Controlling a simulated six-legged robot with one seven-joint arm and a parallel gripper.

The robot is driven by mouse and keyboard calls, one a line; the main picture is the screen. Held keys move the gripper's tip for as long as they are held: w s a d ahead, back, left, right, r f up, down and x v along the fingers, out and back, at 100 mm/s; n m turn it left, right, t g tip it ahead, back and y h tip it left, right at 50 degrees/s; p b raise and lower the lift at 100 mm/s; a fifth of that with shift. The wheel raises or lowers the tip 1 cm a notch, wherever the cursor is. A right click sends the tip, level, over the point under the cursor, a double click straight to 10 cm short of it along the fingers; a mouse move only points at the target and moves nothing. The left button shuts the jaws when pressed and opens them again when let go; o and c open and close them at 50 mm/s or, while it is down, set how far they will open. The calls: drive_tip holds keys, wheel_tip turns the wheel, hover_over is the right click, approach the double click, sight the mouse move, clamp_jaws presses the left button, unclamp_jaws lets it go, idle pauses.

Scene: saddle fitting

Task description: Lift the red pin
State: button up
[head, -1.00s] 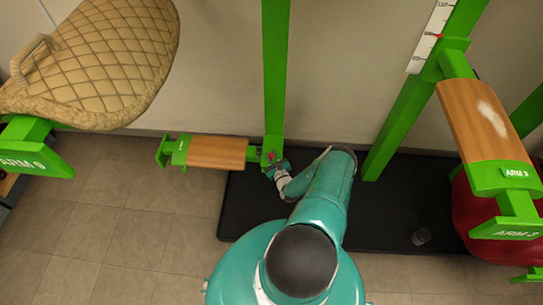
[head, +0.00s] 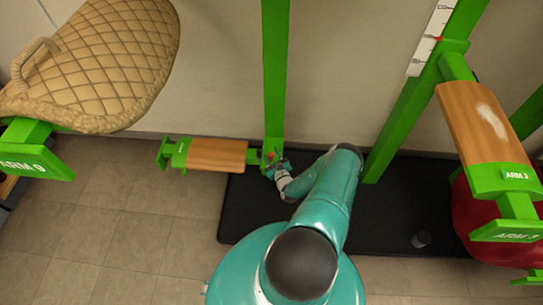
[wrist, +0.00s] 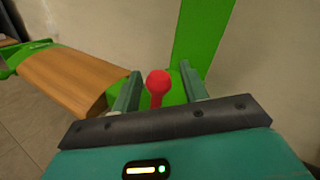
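The red pin (wrist: 158,84) has a round red head on a thin red stem. It stands at the green bracket where the low wooden-topped arm (head: 216,154) meets the green post (head: 275,80). In the wrist view the pin shows between the two fingers of my gripper (wrist: 160,88), with a gap on each side. The gripper is open. In the head view the pin (head: 271,156) is a small red spot at the tip of my gripper (head: 277,164). The pin's lower end is hidden in the wrist view.
A quilted tan saddle pad (head: 95,65) rests on an upper arm at left. Another wooden-topped arm (head: 487,125) stands at right, above a red object (head: 485,225). A black mat (head: 380,225) with a small dark cylinder (head: 421,240) covers the floor.

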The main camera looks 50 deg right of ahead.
drive_tip(key=shift+f, duration=0.65)
drive_tip(key=v, duration=1.4)
drive_tip(key=w+a+r+n+t+y, duration=0.1)
drive_tip(key=w+r+n+y, duration=0.4)
drive_tip(key=r, duration=0.2)
drive_tip(key=w+r+n+t+y, duration=0.1)
drive_tip(key=w+r+n+y, duration=0.35)
drive_tip(key=r+y, duration=0.2)
drive_tip(key=w+a+r+n+g+y, duration=0.3)
drive_tip(key=a+r+n, duration=0.1)
drive_tip(key=r, duration=0.4)
drive_tip(key=w+a+r+n+g+y, duration=0.3)
drive_tip(key=a+r+n+g+y, duration=0.1)
drive_tip(key=r, duration=0.4)
drive_tip(key=shift+a+n, duration=0.65)
drive_tip(key=shift+a, duration=0.1)
drive_tip(key=shift+s+f+y, duration=0.1)
drive_tip(key=shift+s+y, duration=0.1)
drive_tip(key=shift+y, duration=0.05)
